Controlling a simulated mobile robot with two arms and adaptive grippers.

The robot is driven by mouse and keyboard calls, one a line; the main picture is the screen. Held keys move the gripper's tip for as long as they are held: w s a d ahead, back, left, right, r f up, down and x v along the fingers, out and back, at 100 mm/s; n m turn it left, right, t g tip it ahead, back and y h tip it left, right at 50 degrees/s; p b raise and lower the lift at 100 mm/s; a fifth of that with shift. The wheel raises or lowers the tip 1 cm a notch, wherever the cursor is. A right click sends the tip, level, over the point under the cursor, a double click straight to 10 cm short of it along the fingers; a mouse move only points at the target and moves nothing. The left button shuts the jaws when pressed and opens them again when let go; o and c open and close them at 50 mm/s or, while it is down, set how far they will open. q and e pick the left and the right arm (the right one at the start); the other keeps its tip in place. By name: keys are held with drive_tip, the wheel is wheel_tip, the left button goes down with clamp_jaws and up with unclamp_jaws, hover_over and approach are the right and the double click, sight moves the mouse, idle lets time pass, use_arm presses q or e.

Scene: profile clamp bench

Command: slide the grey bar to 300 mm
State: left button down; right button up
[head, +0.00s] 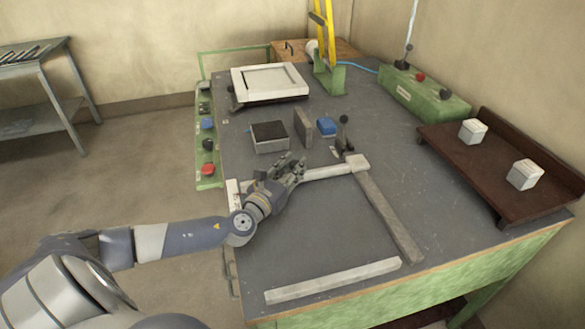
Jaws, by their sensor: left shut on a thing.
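The back bar (330,171) runs from my left gripper to a corner block (357,162). The right bar (387,216) runs from that corner toward the front, and a loose-ended front bar (334,281) lies across the near side. My left gripper (292,168) is shut at the left end of the back bar; its fingers hide that end. I cannot read any scale marking 300 mm. My right gripper is not in view.
Behind my left gripper stand a dark-topped box (269,137), an upright grey plate (303,129), a blue block (326,126) and a dark lever (343,133). A brown tray (480,165) holds two white blocks at right. The bench area inside the bars is clear.

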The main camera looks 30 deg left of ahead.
use_arm(q)
drive_tip(key=c, duration=1.3)
unclamp_jaws()
drive_tip(key=shift+s, duration=0.1)
drive_tip(key=s, duration=0.7)
drive_tip(key=s+d, duration=0.1)
drive_tip(key=s, duration=0.3)
drive_tip(key=shift+s, duration=0.35)
